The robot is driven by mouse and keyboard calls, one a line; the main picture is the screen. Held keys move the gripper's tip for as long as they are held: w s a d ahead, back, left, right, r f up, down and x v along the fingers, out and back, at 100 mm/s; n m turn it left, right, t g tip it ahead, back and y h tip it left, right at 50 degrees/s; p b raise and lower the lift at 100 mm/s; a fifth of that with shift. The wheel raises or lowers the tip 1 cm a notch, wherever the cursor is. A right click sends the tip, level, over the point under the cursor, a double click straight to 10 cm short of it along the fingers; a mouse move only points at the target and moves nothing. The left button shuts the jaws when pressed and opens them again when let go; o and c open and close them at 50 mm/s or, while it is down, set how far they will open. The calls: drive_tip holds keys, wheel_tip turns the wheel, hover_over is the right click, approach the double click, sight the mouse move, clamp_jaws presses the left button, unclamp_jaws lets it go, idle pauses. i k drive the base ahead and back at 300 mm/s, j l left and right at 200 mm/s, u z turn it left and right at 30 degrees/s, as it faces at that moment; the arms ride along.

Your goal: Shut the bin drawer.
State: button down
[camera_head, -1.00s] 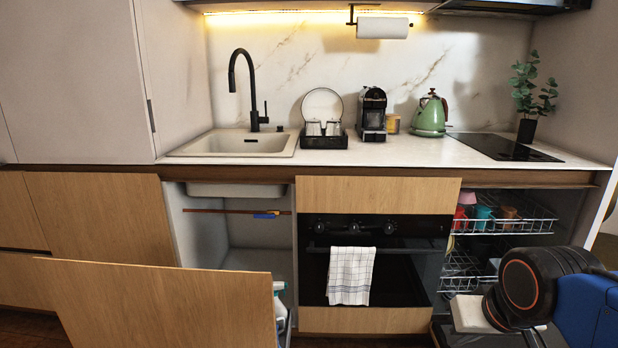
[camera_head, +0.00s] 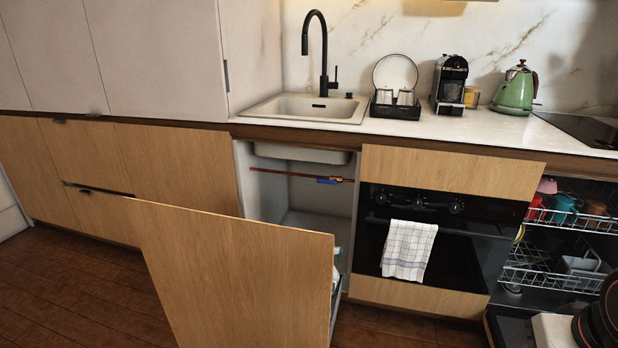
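The bin drawer (camera_head: 230,268) stands pulled far out from the cabinet under the sink. Its wide wooden front faces me. The open cabinet space (camera_head: 305,205) shows behind it, with a pipe and a blue fitting inside. A little of the drawer's side and a pale bottle show past its right edge; the rest of its contents is hidden by the front. Part of my arm shows at the lower right edge, far to the right of the drawer. My gripper's fingers are not in view.
The dishwasher (camera_head: 560,250) at the right is open, with racks of dishes pulled into view. The oven (camera_head: 430,235) with a checked towel (camera_head: 407,250) stands between it and the drawer. Wooden floor (camera_head: 75,290) is clear at the left. The sink (camera_head: 305,107) is above.

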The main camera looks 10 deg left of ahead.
sight(220, 281)
drive_tip(key=u, duration=1.45)
